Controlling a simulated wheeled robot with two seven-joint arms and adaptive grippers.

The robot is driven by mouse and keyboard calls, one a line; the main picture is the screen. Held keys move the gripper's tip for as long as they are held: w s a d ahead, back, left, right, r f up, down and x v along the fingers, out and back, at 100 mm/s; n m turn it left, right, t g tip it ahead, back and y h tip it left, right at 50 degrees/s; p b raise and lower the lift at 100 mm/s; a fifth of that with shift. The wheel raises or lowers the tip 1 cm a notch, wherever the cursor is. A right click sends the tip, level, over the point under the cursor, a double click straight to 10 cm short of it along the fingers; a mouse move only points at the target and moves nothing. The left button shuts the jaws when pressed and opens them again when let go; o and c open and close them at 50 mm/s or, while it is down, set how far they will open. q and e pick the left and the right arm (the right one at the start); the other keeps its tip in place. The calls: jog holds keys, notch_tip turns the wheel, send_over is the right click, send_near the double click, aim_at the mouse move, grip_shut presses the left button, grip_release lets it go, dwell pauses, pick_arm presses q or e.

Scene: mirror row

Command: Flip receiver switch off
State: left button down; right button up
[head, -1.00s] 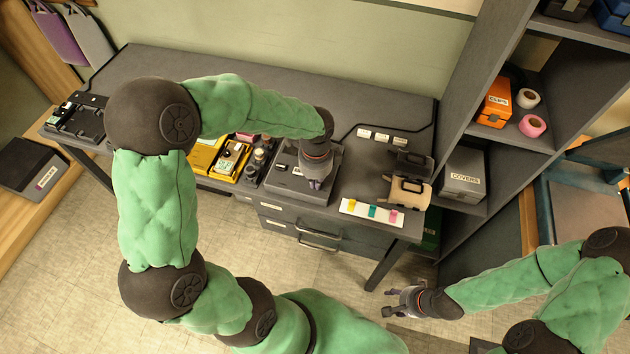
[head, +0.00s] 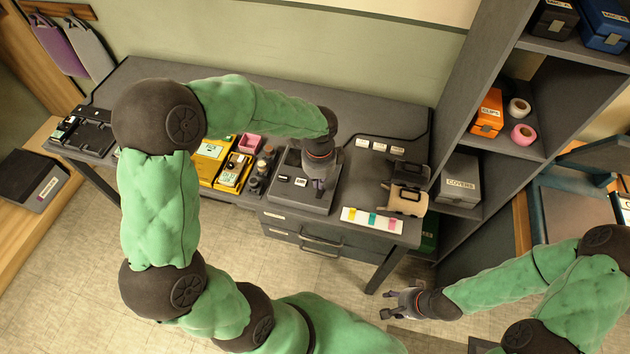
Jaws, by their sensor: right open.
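The receiver appears to be the dark flat box (head: 287,193) with small white labels on its top, near the front edge of the grey desk. My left gripper (head: 319,187) points down over the right part of this box, its fingertips at or just above the top. The switch itself cannot be made out; the gripper covers that part of the box. Whether the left fingers are apart is too small to tell. My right gripper (head: 388,304) is open and empty, low in front of the desk's right end.
A white strip with coloured pieces (head: 371,219) and a tan device (head: 407,200) stand right of the box. Small bottles (head: 262,165) and a yellow tray (head: 208,165) stand left. A grey shelf (head: 505,140) with boxes and tape rolls rises at right.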

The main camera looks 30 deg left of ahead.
aim_at(318, 194)
pick_arm(q)
notch_tip(318, 194, up, 10)
jog(key=p, duration=0.2)
pick_arm(e)
notch_tip(318, 194, up, 3)
pick_arm(q)
jog(key=shift+s+f, duration=0.1)
jog(key=shift+f, duration=0.05)
